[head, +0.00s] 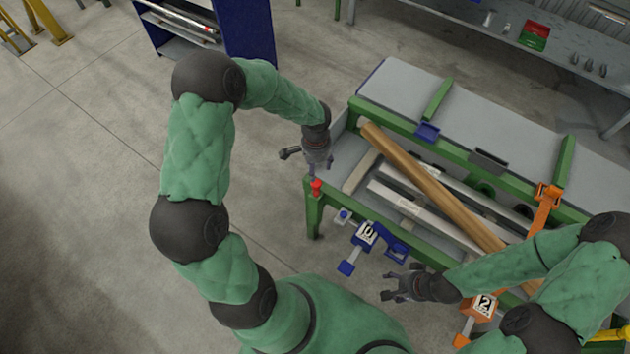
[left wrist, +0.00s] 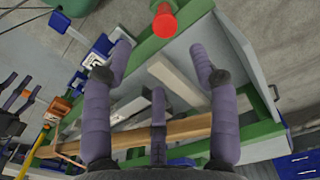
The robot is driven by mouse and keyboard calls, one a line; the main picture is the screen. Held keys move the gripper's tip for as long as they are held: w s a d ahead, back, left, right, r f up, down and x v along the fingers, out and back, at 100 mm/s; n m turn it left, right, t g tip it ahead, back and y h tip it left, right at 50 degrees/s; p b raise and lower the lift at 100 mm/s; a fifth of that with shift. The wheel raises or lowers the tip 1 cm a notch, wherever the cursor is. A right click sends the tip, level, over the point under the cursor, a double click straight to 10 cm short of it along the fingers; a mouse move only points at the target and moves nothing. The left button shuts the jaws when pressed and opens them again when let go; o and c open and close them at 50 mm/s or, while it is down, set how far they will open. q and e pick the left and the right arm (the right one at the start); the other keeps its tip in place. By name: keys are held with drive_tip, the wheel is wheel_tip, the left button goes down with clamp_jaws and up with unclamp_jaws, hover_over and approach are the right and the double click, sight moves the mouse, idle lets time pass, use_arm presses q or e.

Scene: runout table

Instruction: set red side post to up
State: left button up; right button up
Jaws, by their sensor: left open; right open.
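The red side post (head: 316,187) is a short red peg with a round cap at the near left corner of the green table frame (head: 314,215). In the left wrist view the post (left wrist: 163,22) shows near the top edge, beyond my fingertips. How far it stands out is hard to tell. My left gripper (head: 303,164) is open and empty, above the table's left end and just behind the post, apart from it. Its spread fingers (left wrist: 162,62) show in the left wrist view. My right gripper (head: 393,287) is open and empty in front of the table's near side.
A long wooden bar (head: 420,180) and pale bars (head: 420,210) lie on the table. A blue clamp-like fitting marked 0 (head: 366,234) and an orange one marked 2 (head: 483,307) stick out from the near side. A blue cabinet (head: 245,30) stands behind.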

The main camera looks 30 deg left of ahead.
sight(315, 183)
use_arm(q)
drive_tip(key=f+b, duration=0.1)
drive_tip(key=f, duration=0.2)
drive_tip(key=f+b, duration=0.1)
drive_tip(key=f, duration=0.2)
drive_tip(key=f+b, duration=0.1)
drive_tip(key=f, duration=0.3)
drive_tip(key=shift+a+f, duration=0.1)
drive_tip(key=shift+a, duration=0.15)
clamp_jaws()
